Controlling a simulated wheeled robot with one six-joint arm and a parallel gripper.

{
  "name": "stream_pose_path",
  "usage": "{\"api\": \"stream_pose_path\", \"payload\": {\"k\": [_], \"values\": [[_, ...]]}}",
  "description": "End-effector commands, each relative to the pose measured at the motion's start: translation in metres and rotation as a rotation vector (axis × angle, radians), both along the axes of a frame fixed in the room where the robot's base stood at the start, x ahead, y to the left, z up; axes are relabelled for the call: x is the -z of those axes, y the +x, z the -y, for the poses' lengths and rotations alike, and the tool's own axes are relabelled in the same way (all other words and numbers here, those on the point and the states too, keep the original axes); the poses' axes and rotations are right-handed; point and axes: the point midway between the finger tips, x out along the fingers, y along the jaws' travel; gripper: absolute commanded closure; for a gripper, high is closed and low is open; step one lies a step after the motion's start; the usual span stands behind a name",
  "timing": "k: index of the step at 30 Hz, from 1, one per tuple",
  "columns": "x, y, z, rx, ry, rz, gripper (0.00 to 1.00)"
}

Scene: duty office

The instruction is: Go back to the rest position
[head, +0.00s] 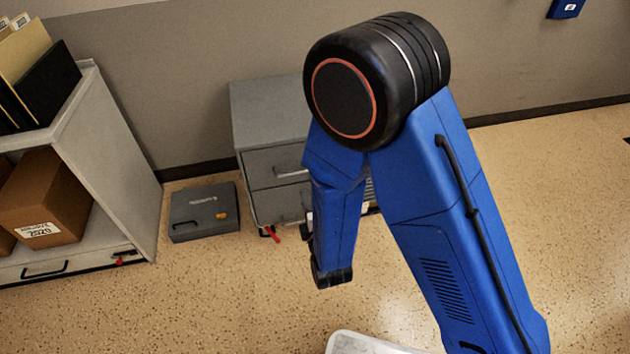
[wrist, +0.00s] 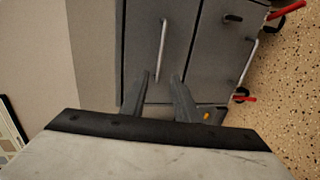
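My gripper (wrist: 161,78) shows in the wrist view with its two dark fingers apart and nothing held between them. Beyond the fingertips is the grey front of a drawer cabinet (wrist: 190,50) with a bar handle (wrist: 162,50). I cannot tell whether the fingers touch the cabinet. In the head view my blue arm is folded, with its black joint high in front of the grey drawer cabinet (head: 262,110). The gripper itself is hidden or not clear there. A small yellow spot (wrist: 206,115) shows beside the right finger.
A grey case (head: 204,212) lies on the floor left of the cabinet. A light shelf unit (head: 105,150) at the left holds folders and a cardboard box (head: 45,200). Red levers (head: 270,234) stick out low at the cabinet. The speckled floor is open at the right.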

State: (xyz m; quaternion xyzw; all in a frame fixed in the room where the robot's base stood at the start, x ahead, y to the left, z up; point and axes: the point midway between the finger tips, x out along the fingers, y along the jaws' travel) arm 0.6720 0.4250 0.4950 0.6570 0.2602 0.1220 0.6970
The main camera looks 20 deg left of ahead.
Motion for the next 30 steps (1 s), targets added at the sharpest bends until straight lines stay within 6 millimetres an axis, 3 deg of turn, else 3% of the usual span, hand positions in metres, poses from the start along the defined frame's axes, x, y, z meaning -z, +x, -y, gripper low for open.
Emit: {"api": "stream_pose_path", "payload": {"k": [7,11,21,30], "values": [[-0.002,0.003,0.002,0.006,0.008,-0.011,0.72],[-0.013,0.016,0.011,0.034,0.047,-0.069,0.72],[-0.064,0.062,0.064,0.164,0.238,-0.349,0.72],[-0.111,0.081,0.125,0.291,0.395,-0.571,0.72]]}}
